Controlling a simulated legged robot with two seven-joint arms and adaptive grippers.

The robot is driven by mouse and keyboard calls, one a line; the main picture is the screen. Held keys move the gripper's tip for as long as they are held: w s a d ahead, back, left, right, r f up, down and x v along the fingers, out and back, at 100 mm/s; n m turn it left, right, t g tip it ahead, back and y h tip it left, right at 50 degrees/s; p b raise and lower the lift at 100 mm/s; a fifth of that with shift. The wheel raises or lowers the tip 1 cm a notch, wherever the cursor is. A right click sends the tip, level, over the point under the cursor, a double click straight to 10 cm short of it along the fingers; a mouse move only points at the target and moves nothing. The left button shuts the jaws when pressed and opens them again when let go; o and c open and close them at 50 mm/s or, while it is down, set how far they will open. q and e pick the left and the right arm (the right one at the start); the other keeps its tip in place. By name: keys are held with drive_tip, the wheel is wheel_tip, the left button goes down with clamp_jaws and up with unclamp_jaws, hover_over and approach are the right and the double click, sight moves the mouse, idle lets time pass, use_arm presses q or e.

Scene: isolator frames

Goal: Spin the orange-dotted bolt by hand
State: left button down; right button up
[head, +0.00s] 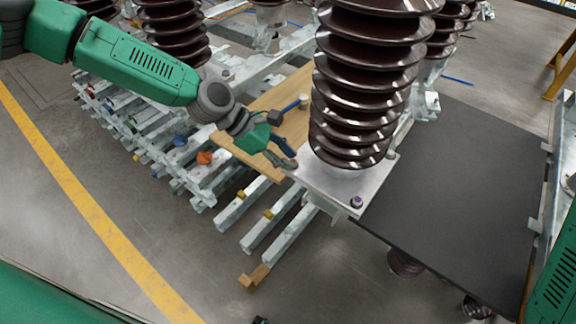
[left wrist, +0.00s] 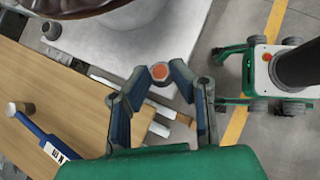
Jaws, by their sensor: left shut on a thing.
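The orange-dotted bolt (left wrist: 159,73) shows in the left wrist view at the corner of the metal base plate (left wrist: 115,60). My left gripper (left wrist: 160,78) is shut on it, with a fingertip on each side of the bolt head. In the head view my left gripper (head: 287,163) is at the plate's left corner, and there it hides the bolt. The same plate (head: 325,188) carries a brown ribbed insulator (head: 362,90). A purple-dotted bolt (head: 356,201) sits at the plate's front corner. My right gripper is not in view.
More insulators (head: 172,30) stand behind. A dark panel (head: 455,190) lies to the right. Open floor (head: 110,190) is at the left.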

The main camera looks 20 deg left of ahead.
use_arm(q)
drive_tip(key=m+g, duration=0.1)
drive_tip(key=m+g+b, duration=0.1)
drive_tip(key=m, duration=0.1)
drive_tip(key=shift+w+a, duration=0.1)
drive_tip(key=shift+w, duration=0.3)
drive_tip(key=m+g, duration=0.3)
drive_tip(key=m+g+y+b, duration=0.1)
drive_tip(key=m, duration=0.1)
drive_tip(key=shift+w, duration=0.25)
drive_tip(key=m+g, duration=0.1)
drive_tip(key=m, duration=0.1)
drive_tip(key=m+g+y+b, duration=0.1)
drive_tip(key=m, duration=0.1)
drive_tip(key=shift+w+d+y, duration=0.15)
drive_tip(key=shift+d+y, duration=0.15)
drive_tip(key=shift+w+d+m+g+y+b, duration=0.15)
drive_tip(key=shift+m+g+y+b, duration=1.05)
drive_tip(key=shift+m, duration=0.8)
drive_tip(key=shift+r, duration=0.1)
drive_tip(key=shift+y, duration=0.3)
drive_tip(key=c, duration=1.4)
unclamp_jaws()
